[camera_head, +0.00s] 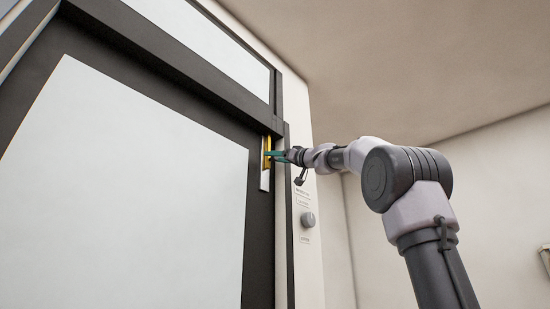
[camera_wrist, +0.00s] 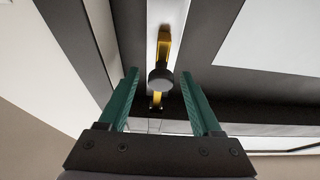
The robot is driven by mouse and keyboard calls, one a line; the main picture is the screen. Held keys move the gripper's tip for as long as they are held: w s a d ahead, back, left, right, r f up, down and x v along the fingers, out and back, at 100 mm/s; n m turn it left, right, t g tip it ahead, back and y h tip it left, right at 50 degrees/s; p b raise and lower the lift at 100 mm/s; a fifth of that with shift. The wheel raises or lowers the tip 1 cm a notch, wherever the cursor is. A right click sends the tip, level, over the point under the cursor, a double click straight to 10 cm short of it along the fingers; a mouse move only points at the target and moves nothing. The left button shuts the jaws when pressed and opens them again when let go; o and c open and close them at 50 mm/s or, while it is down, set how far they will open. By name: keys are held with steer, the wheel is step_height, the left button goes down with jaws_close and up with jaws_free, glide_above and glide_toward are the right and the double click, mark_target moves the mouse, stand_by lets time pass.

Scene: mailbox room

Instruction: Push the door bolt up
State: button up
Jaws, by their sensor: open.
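The door bolt is a yellow strip with a dark round knob (camera_wrist: 160,79) on a pale metal plate at the door's edge. In the head view the yellow bolt (camera_head: 267,146) shows high on the dark door frame, at the top of the pale plate (camera_head: 265,180). My gripper (camera_head: 276,155) reaches it from the right, with its green fingers at the bolt. In the wrist view my gripper (camera_wrist: 158,84) is open, with one green finger on each side of the knob and a gap on both sides. Whether anything touches the knob I cannot tell.
The door (camera_head: 120,185) has a large pale panel in a dark frame, with a dark crossbar above it. A round grey knob (camera_head: 308,219) with small labels is on the wall right of the frame. The space below my arm looks clear.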

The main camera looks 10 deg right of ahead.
steer(key=v, duration=1)
steer(key=shift+s, duration=0.1)
